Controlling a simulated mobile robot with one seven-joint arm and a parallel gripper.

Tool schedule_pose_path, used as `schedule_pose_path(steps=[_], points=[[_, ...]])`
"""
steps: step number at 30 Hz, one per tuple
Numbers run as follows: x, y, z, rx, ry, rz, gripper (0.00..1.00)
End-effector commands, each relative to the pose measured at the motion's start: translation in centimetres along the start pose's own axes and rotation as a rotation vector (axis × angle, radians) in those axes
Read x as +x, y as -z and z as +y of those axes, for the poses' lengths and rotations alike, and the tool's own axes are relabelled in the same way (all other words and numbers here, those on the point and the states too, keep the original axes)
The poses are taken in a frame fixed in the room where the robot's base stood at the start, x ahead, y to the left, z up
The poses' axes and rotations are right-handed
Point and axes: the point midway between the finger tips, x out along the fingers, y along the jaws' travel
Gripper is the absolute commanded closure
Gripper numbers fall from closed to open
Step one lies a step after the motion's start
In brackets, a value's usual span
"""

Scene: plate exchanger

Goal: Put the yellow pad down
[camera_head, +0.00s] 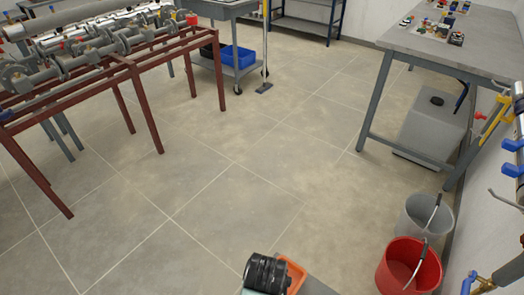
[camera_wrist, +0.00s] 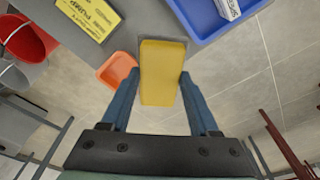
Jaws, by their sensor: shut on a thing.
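The yellow pad (camera_wrist: 162,72) is a plain upright-looking block in the wrist view. My gripper (camera_wrist: 160,80) is shut on it, one blue finger at each side. The far end of the pad overlaps a grey surface (camera_wrist: 142,22) in the picture; I cannot tell whether it touches it. The pad does not show in the head view, where a black ribbed part, maybe mine, covers the bottom middle.
An orange tray (camera_wrist: 117,70), a blue tray (camera_wrist: 225,12) and a yellow printed sign (camera_wrist: 90,14) are near the pad. The orange tray also shows in the head view (camera_head: 294,275). Red (camera_head: 408,270) and grey (camera_head: 426,216) buckets stand right. The middle floor is clear.

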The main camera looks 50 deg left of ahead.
Motion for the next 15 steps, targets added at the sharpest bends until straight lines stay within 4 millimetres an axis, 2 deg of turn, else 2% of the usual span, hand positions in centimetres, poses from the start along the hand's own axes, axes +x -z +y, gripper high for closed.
schedule_pose_path(steps=[6, 15], points=[[4.2, -0.8, -0.3, -0.004, 0.002, -0.004, 1.0], [7.0, -1.1, -0.2, -0.004, 0.0, -0.002, 1.0]])
